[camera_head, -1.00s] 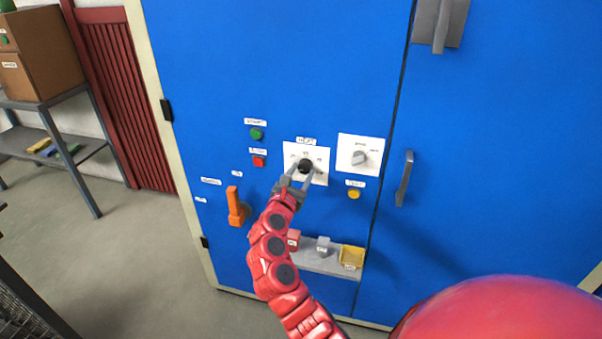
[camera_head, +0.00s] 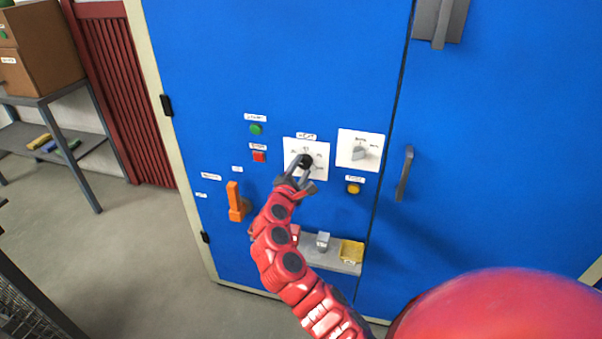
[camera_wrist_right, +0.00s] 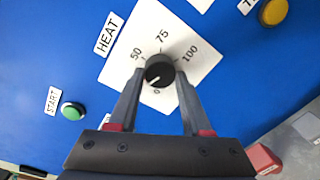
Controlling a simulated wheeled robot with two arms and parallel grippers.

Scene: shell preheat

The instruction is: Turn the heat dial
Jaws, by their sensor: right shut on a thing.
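The heat dial (camera_wrist_right: 158,73) is a round black knob on a white plate (camera_wrist_right: 198,80) marked 0, 50, 75 and 100, under a HEAT label. A pale pointer mark shows on the lower left of its face in the right wrist view. The dial also shows on the blue cabinet in the head view (camera_head: 304,159). My right gripper (camera_head: 304,170) has a finger on each side of the dial and is shut on it; in the right wrist view the fingertips (camera_wrist_right: 161,75) touch its sides. My left gripper is not in view.
A second white plate with a grey selector knob (camera_head: 358,153) is right of the dial. A green button (camera_head: 256,130), red button (camera_head: 259,156) and orange handle (camera_head: 236,201) are left. A yellow button (camera_head: 353,188) and a ledge (camera_head: 318,258) with small blocks and a yellow tray lie lower.

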